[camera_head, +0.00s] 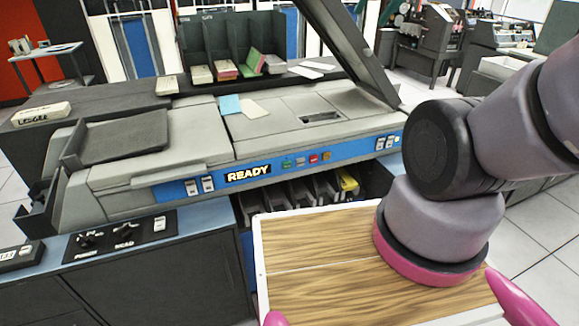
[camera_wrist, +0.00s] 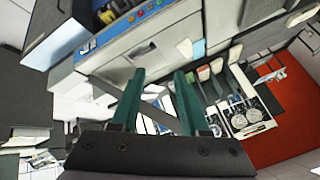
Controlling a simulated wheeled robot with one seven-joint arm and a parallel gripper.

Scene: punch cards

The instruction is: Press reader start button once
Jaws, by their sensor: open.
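The card reader (camera_head: 190,135) is a wide grey machine with a blue front strip. Its lit display (camera_head: 248,172) reads READY. In the wrist view the reader's blue strip (camera_wrist: 110,36) runs across the upper left, beyond the fingertips. My gripper (camera_wrist: 158,75) is open, with nothing between its two green fingers, and apart from the buttons. The head view does not show its fingers.
Yellow and grey bins sit below the strip. A cyan card (camera_head: 230,104) and a cream card (camera_head: 250,107) lie on the reader's top. A dark rack (camera_head: 228,37) with card stacks stands behind. A knob panel (camera_head: 120,234) is at lower left. White-tiled floor is open at right.

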